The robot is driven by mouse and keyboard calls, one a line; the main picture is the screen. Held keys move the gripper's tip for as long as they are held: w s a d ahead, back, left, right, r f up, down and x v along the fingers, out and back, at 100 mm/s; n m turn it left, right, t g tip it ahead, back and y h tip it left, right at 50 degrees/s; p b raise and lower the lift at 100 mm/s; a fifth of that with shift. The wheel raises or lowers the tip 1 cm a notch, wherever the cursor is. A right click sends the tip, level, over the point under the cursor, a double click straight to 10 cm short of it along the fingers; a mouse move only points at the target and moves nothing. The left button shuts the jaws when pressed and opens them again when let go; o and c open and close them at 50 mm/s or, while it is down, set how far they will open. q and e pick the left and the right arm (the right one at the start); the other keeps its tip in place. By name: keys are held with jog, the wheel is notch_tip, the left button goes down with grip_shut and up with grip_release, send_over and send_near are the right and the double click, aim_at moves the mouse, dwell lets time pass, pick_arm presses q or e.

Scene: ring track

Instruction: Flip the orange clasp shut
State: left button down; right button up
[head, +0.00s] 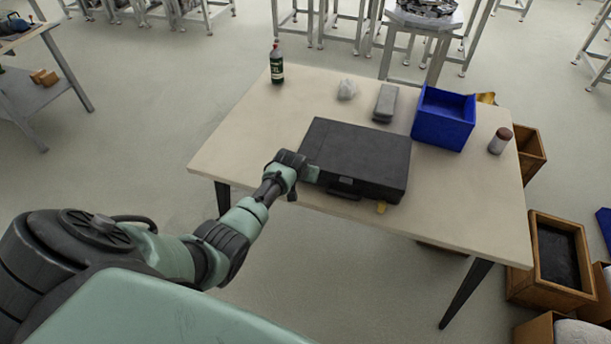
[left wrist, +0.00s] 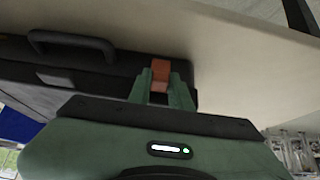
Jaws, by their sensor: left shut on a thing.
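A closed dark case (head: 358,155) lies on the table, with its handle (head: 345,190) at the front edge. The orange clasp (left wrist: 161,70) shows in the left wrist view at the case's front edge, to the right of the handle. My left gripper (head: 311,174) is at the case's front left corner; in the left wrist view its green fingers (left wrist: 163,88) are shut on the orange clasp. The gripper hides this clasp in the head view. My right gripper is in neither view.
Behind the case on the table (head: 460,215) are a dark bottle (head: 276,66), a crumpled pale lump (head: 347,90), a grey block (head: 385,103) and a blue bin (head: 443,118). A brown-capped jar (head: 500,141) stands at the right. The table's front right is clear.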

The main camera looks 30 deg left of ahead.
pick_arm(q)
jog(key=c, duration=1.3)
grip_release()
jog(key=shift+v, duration=3.85)
jog(key=s+d+f+m+g+b, duration=0.1)
jog(key=s+d+f+b, duration=0.1)
jog(key=s+f, duration=0.6)
jog(key=s+d+f+m+g+b, duration=0.15)
jog(key=s+f, duration=0.25)
jog(key=f, duration=0.7)
jog(key=s+d+f+b, duration=0.2)
jog(key=s+f, duration=0.4)
jog(key=f, duration=0.4)
jog(key=s+d+f+m+g+b, duration=0.1)
jog(key=s+d+f+b, duration=0.1)
jog(key=s+f, duration=0.4)
jog(key=s+d+f+m+g+h+b, duration=0.1)
jog(key=s+d+f, duration=0.2)
jog(key=s, duration=1.3)
jog(key=s+d+f+m+g+b, duration=0.1)
jog(key=s+d+f+b, duration=0.1)
jog(key=s+f, duration=0.7)
jog(key=shift+s+d+f+h+b, duration=0.1)
jog(key=shift+s+d+h+b, duration=0.15)
jog(key=shift+s, duration=0.35)
jog(key=shift+s+d+f+h+b, duration=0.1)
jog(key=shift+s+d+f+h, duration=0.05)
jog(key=shift+s+d, duration=0.35)
